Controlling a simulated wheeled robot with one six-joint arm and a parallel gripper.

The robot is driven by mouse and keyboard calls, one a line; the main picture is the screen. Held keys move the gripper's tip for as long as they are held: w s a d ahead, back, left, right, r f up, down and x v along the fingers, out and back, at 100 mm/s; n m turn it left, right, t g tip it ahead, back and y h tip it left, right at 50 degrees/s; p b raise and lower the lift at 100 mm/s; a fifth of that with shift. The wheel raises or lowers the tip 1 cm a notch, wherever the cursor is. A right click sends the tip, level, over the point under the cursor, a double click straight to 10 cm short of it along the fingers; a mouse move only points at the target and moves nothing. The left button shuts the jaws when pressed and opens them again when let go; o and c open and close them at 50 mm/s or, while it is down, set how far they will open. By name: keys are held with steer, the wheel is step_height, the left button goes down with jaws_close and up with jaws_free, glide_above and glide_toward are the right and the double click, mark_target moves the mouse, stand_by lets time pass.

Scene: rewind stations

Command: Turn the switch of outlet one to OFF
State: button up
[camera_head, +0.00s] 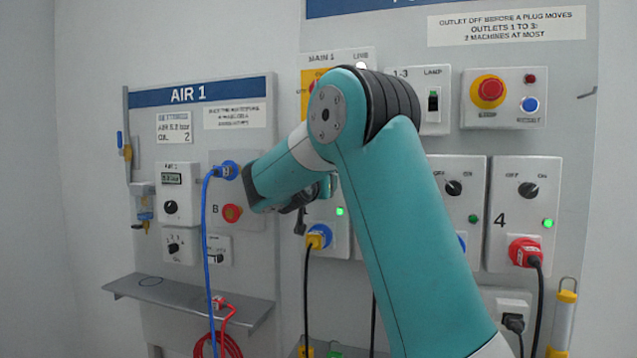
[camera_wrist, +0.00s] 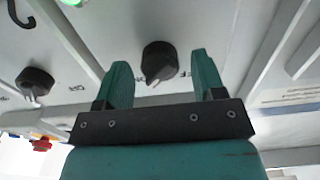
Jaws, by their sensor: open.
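The black rotary switch (camera_wrist: 160,60) of the leftmost outlet, which I take as outlet one, shows between the fingers of my gripper (camera_wrist: 160,64) in the wrist view. The fingers are open, one either side, with no clear contact. The picture is upside down; the switch's pale pointer aims towards the ON side. A lit green lamp (camera_wrist: 72,3) shows at the top edge. In the head view my gripper (camera_head: 303,203) is in front of the outlet one panel (camera_head: 335,237), hiding its switch; its green lamp (camera_head: 340,211) is lit.
A neighbouring switch (camera_wrist: 35,82) is to the left in the wrist view. Below my gripper a yellow and blue plug (camera_head: 319,237) sits in the outlet.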

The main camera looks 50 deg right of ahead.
steer(key=c, duration=0.9)
steer(key=shift+n, duration=0.4)
steer(key=shift+w+f+n+p, duration=0.1)
steer(key=shift+n+p, duration=2.85)
steer(key=shift+n, duration=1.3)
steer(key=shift+w+f+n+p, duration=0.1)
steer(key=shift+n+p, duration=2.85)
steer(key=shift+n, duration=1.3)
steer(key=shift+f+n, duration=0.1)
steer(key=shift+n, duration=0.2)
